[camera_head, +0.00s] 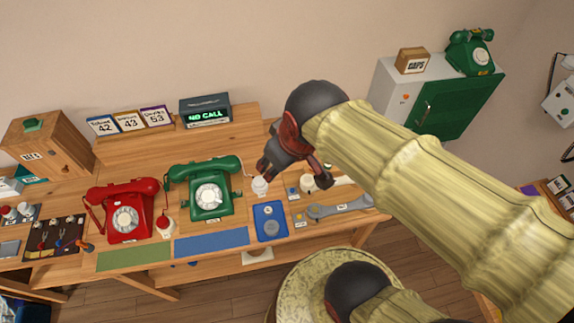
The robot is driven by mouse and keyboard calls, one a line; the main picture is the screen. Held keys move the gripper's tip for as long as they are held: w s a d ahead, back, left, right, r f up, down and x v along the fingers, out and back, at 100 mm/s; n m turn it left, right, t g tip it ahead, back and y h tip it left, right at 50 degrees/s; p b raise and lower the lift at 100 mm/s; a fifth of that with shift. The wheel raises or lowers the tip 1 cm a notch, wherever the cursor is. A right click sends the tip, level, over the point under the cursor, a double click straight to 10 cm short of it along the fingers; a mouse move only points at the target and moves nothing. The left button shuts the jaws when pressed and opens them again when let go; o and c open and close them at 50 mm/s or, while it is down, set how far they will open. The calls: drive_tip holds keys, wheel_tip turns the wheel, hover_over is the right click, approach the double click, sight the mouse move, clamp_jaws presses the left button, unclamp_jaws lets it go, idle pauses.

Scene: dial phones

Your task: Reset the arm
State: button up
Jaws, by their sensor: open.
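My arm, in a yellowish ribbed sleeve, reaches in from the right of the head camera view. My gripper (296,172) hangs at its end over the right part of the wooden desk (150,255). Its dark and red fingers are apart, and I see nothing held between them. A green dial phone (209,197) is left of the gripper, with its handset on top. A red dial phone (125,219) stands further left, also with its handset on. The arm hides part of the desk's right side and the wall behind.
A dark box reading "NO CALL" (206,111) stands on the rear shelf. A white-green cabinet (440,106) carries another green phone (469,52). Free floor shows in front.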

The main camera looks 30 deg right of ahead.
drive_tip(key=s+r+m, duration=0.2)
drive_tip(key=s, duration=0.1)
drive_tip(key=shift+s+r+t, duration=0.2)
drive_tip(key=shift+s+t, duration=0.05)
drive_tip(key=shift+t, duration=0.15)
